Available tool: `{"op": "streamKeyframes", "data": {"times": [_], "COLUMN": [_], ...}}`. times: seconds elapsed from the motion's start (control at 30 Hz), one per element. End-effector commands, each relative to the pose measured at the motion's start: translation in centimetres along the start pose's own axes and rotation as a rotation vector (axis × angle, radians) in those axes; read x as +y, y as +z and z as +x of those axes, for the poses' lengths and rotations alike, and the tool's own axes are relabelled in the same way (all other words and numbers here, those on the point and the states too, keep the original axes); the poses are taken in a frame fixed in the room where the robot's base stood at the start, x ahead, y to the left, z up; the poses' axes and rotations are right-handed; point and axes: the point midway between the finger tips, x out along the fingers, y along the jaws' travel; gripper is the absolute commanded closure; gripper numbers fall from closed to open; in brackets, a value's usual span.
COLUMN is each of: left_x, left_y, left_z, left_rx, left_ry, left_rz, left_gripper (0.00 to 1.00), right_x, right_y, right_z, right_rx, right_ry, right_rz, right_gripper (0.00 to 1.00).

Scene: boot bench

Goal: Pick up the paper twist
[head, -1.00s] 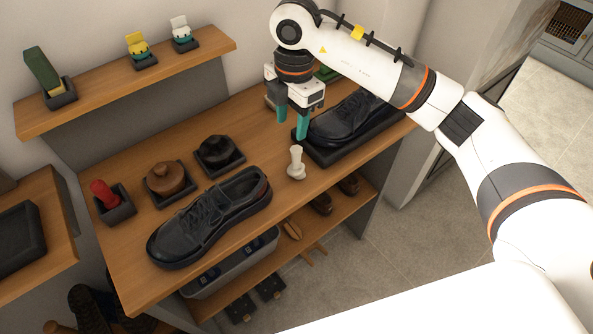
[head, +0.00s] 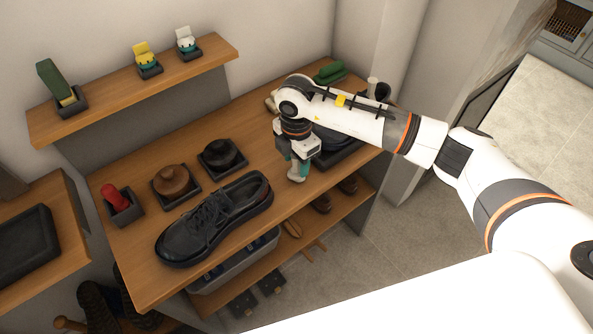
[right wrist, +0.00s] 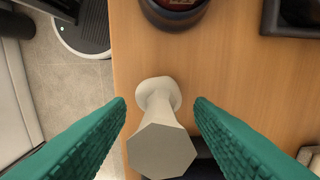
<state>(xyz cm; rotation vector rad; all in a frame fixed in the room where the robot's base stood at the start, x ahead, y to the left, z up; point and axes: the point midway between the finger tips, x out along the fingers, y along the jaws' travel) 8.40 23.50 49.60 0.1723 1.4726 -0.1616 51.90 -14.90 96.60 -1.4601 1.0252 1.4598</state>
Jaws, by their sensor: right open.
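The paper twist (head: 296,177) is a small off-white piece with a narrow waist and flared ends. It stands on the wooden bench top near the front edge, to the right of the front black shoe. My right gripper (head: 298,170) is directly over it, pointing down, and hides its upper part in the head view. In the right wrist view, the green fingers of my right gripper (right wrist: 160,103) are open, one on each side of the paper twist (right wrist: 161,140), with gaps showing on both sides. My left gripper is not in view.
The front black shoe (head: 215,217) lies left of the gripper. A brown round tin (head: 171,180), a black tin (head: 219,154) and a red item (head: 116,198) stand in holders further left.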

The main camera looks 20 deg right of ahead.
Motion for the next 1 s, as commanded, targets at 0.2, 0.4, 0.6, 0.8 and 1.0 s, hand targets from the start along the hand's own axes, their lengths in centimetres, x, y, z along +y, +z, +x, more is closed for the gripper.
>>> {"op": "streamKeyframes", "data": {"times": [0.2, 0.4, 0.6, 0.8, 1.0], "left_x": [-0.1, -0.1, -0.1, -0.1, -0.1], "left_y": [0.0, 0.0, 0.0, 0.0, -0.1], "left_z": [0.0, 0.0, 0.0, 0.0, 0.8], "left_rx": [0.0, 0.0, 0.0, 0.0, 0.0], "left_ry": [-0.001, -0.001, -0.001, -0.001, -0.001], "left_rz": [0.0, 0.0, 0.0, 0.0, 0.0], "left_gripper": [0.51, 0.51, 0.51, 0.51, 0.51], "right_x": [0.0, 0.0, 0.0, 0.0, -0.1], "right_y": [0.0, 0.0, 0.1, 0.1, 0.0], "right_z": [0.3, 0.2, 0.2, 0.2, -1.7], "right_rx": [0.0, 0.0, -0.001, -0.001, -0.001], "right_ry": [0.0, 0.0, -0.001, -0.001, -0.005], "right_rz": [-0.001, -0.001, -0.002, -0.002, -0.003], "right_gripper": [0.52, 0.8, 0.95, 0.95, 0.95]}}
